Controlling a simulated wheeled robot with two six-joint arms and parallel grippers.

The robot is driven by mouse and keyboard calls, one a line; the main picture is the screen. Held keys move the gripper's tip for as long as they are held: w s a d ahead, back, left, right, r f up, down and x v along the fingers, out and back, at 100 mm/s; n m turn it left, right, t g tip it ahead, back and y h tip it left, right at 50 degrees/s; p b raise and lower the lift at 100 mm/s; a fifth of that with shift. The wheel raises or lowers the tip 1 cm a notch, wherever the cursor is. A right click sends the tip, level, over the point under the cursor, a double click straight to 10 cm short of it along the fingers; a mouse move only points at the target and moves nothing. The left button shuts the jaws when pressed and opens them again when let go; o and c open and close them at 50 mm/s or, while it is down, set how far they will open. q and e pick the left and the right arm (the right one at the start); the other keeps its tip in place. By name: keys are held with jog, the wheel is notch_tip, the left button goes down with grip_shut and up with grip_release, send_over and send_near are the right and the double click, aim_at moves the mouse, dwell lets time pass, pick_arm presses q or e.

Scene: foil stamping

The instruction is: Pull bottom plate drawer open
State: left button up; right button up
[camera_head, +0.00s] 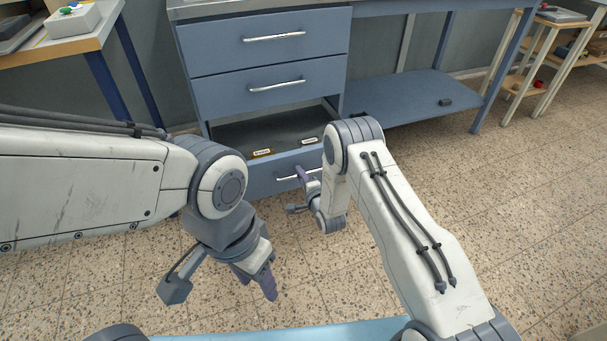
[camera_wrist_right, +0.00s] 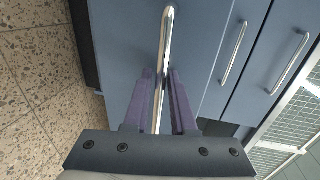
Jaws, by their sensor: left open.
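The bottom plate drawer (camera_head: 262,180) of the blue cabinet is pulled part way out, and its dark inside shows from above. Its metal bar handle (camera_head: 285,178) also shows in the right wrist view (camera_wrist_right: 167,30). My right gripper (camera_head: 302,174) is at this handle. In the right wrist view its two purple fingers (camera_wrist_right: 161,88) stand close on either side of the bar and appear shut on it. My left gripper (camera_head: 256,284) is open and empty, pointing down over the floor in front of the cabinet, apart from the drawer.
Two shut drawers, the top one (camera_head: 215,48) and the middle one (camera_head: 215,95), sit above the open one. A blue shelf (camera_head: 400,100) lies to the right. Speckled floor (camera_head: 480,190) is clear.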

jog(key=p+v, duration=0.3)
jog(key=v, duration=0.7)
jog(key=shift+s, duration=0.25)
jog(key=shift+w+d, duration=0.1)
